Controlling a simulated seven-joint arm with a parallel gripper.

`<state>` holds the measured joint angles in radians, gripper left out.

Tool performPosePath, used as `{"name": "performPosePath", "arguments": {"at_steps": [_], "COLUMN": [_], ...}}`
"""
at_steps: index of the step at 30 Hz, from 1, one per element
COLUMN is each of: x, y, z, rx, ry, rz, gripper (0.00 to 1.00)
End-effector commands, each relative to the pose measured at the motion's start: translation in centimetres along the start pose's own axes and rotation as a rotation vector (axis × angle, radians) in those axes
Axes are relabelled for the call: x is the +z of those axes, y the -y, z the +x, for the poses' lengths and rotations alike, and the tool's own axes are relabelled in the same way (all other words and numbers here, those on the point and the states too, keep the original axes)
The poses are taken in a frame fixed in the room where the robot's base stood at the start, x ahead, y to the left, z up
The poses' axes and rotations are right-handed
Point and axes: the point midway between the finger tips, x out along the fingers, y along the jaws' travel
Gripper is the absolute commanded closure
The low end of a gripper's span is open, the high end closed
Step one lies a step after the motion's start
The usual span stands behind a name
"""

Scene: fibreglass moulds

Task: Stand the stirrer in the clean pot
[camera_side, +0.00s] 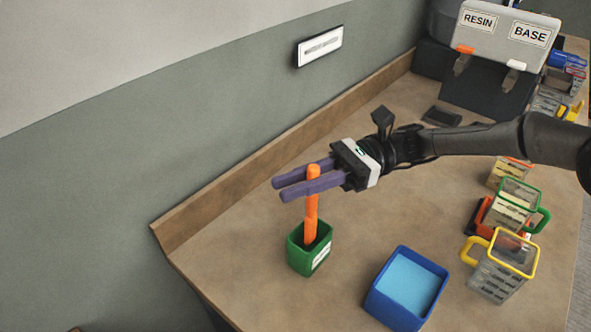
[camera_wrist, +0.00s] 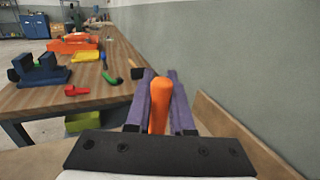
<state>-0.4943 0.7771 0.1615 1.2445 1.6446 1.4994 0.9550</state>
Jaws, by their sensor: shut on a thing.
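The orange stirrer (camera_side: 311,220) is upright, with its lower end inside the mouth of a green square pot (camera_side: 318,262). The pot has a white label too small to read, and its walls hide the stirrer's tip. I cannot tell whether the tip touches the pot's floor. My gripper (camera_side: 280,189), with purple fingers, is shut on the stirrer near its top, above the pot. In the wrist view the stirrer's orange handle (camera_wrist: 160,104) stands between the two fingers.
A blue square container (camera_side: 376,303) with a light blue inside stands right of the pot. Clear jugs with yellow (camera_side: 500,270) and green (camera_side: 519,193) rims stand farther right. A RESIN and BASE dispenser (camera_side: 505,38) is at the back. A wall runs along the left.

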Motion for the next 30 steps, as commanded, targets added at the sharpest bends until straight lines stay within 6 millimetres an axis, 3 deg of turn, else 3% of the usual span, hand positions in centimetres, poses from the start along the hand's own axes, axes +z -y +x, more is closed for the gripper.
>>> {"name": "performPosePath", "arguments": {"at_steps": [18,30], "x": [-4.1,-4.7], "y": [0.0,0.0], "z": [-0.1,-0.1], "rx": [0.0,0.0], "ry": [0.0,0.0], "rz": [0.0,-0.001], "gripper": [1.0,1.0]}}
